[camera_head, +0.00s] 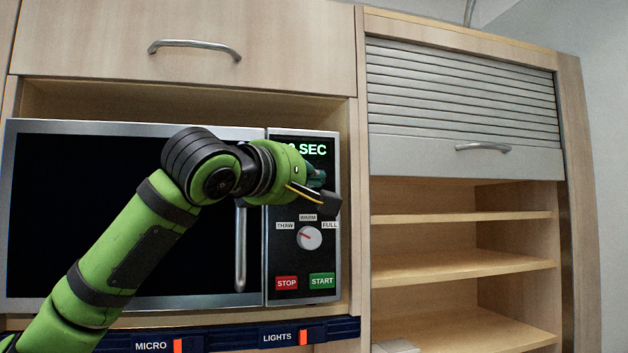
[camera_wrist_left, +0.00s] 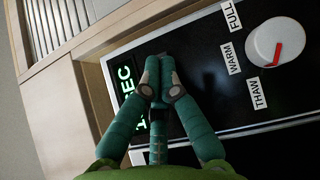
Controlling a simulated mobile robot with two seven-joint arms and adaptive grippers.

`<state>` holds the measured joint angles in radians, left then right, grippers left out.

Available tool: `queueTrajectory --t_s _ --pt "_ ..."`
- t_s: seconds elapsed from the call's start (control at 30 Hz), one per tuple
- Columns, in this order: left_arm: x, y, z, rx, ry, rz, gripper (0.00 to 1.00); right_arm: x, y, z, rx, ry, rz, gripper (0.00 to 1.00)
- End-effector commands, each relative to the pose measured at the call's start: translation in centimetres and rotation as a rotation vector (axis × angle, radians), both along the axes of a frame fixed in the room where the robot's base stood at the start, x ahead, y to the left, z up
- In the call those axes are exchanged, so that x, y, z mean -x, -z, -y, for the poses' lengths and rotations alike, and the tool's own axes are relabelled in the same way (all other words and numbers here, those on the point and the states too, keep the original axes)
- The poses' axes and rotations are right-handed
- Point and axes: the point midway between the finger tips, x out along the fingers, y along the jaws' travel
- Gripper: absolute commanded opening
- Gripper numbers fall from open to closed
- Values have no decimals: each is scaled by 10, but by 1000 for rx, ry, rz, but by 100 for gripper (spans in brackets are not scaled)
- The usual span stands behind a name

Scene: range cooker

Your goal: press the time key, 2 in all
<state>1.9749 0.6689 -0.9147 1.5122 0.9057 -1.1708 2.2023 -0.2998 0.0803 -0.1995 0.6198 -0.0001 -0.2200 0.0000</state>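The microwave's black control panel (camera_head: 288,262) has a green lit display (camera_head: 313,150) at its top, reading "SEC", with its digits partly covered by my arm. The display also shows in the wrist view (camera_wrist_left: 126,84). My left gripper (camera_head: 326,198) is in front of the panel, between the display and the dial. In the wrist view its teal fingers (camera_wrist_left: 159,68) are together, with nothing seen between them. I cannot make out the time key; the gripper covers that part of the panel. Contact with the panel cannot be told. My right gripper is out of view.
Below my gripper is a white dial (camera_head: 309,238) with its red mark towards THAW. The red STOP key (camera_head: 286,283) and green START key (camera_head: 322,280) are lower. A vertical door handle (camera_head: 240,250) stands left of the panel. Open shelves (camera_head: 460,267) are at the right.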

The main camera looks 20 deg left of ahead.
Motion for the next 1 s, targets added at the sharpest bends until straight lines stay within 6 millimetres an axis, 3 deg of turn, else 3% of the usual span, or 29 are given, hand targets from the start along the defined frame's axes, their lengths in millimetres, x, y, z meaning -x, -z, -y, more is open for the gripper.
queueTrajectory --t_s 0.47,1.0 --pt "8 2 4 0 2 0 0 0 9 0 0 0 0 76" --pt "47 3 31 0 3 0 0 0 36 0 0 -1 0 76"
